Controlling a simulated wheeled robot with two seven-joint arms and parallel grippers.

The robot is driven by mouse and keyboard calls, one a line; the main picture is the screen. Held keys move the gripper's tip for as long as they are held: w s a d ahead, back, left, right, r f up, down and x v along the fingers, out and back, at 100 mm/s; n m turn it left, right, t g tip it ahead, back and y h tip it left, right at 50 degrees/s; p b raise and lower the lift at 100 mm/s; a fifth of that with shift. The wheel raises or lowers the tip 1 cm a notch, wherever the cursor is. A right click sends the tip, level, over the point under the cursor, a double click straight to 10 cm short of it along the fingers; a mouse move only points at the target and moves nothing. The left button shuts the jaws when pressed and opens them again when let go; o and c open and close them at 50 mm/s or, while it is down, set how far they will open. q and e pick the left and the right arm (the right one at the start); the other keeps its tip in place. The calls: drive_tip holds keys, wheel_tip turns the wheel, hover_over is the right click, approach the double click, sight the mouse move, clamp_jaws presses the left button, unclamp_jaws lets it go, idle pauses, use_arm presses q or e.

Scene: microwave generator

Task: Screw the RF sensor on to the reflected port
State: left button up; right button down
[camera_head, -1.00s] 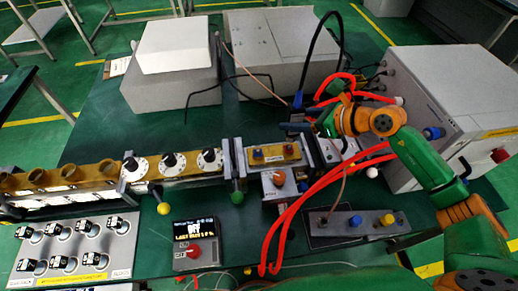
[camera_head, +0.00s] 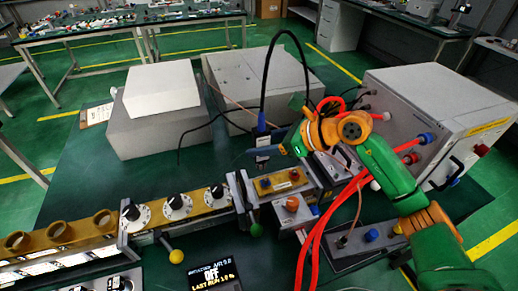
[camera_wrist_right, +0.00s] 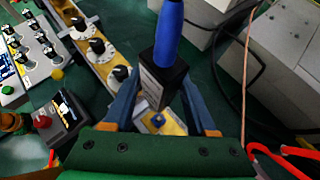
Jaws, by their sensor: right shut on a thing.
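The RF sensor (camera_head: 262,146) is a small dark box with a blue plug and a black cable on top. My right gripper (camera_head: 270,152) is shut on it and holds it roughly upright. In the right wrist view the sensor (camera_wrist_right: 160,72) sits between the blue fingers of my gripper (camera_wrist_right: 158,100). The coupler block (camera_head: 279,182) has a blue port (camera_head: 265,183) and an orange-red port (camera_head: 294,175). The sensor is above and behind the blue port, apart from it. I cannot read which port is the reflected one. My left gripper is out of view.
A grey cabinet (camera_head: 420,110) with red hoses (camera_head: 335,205) stands at right. Grey boxes (camera_head: 160,90) stand behind. Tuner knobs (camera_head: 177,203) line the waveguide at left. An orange-knobbed unit (camera_head: 292,203) is in front of the coupler. The sensor's cable (camera_head: 272,65) arcs backward.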

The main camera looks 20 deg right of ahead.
sight(268, 160)
drive_tip(key=shift+d+f+b, duration=0.45)
drive_tip(key=shift+d+f, duration=0.15)
drive_tip(key=shift+d, duration=0.15)
drive_tip(key=f+b, duration=0.3)
drive_tip(key=f, duration=0.1)
drive_tip(key=shift+d+f, duration=0.1)
drive_tip(key=shift+d, duration=0.1)
drive_tip(key=shift+a+f+b, duration=0.15)
drive_tip(key=shift+f+b, duration=0.15)
drive_tip(key=shift+f, duration=0.05)
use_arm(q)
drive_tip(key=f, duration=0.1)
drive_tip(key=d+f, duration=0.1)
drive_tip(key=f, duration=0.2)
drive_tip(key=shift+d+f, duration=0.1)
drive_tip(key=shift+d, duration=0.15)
use_arm(e)
drive_tip(key=shift+r, duration=0.1)
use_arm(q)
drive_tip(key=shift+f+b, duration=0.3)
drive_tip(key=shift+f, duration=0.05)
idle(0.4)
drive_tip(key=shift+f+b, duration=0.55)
use_arm(e)
drive_tip(key=shift+f, duration=0.6)
